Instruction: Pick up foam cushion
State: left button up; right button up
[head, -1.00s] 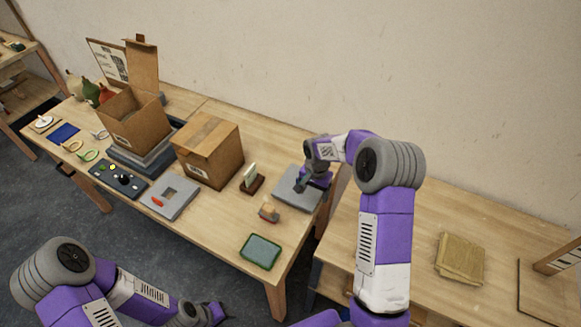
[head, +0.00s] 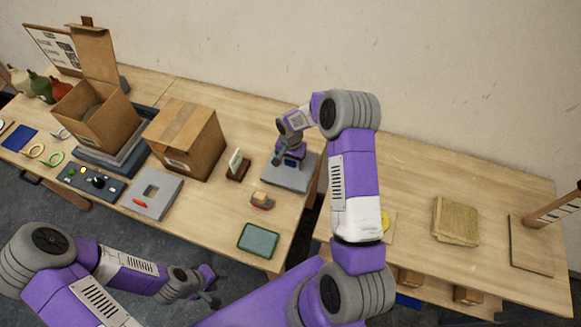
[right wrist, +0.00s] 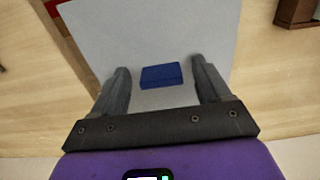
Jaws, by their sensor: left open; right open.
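A small blue block (right wrist: 161,75), which looks like the foam cushion, lies on a flat grey plate (right wrist: 120,30). In the head view the blue block (head: 291,162) is partly hidden by my right gripper (head: 284,160). My right gripper (right wrist: 161,88) is open and empty, with its two fingers on either side of the block in the right wrist view. I cannot tell how high the fingertips are above the plate. My left gripper (head: 212,290) is open and empty, low in front of the table.
A small card stand (head: 237,166) and a closed cardboard box (head: 187,138) stand left of the grey plate (head: 290,181). A tan-topped item (head: 261,200) and a green-rimmed tray (head: 259,240) lie nearer the front edge. A second table at right holds brown sheets (head: 455,221).

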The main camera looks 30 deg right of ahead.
jog(key=c, duration=1.1)
jog(key=shift+w, duration=0.1)
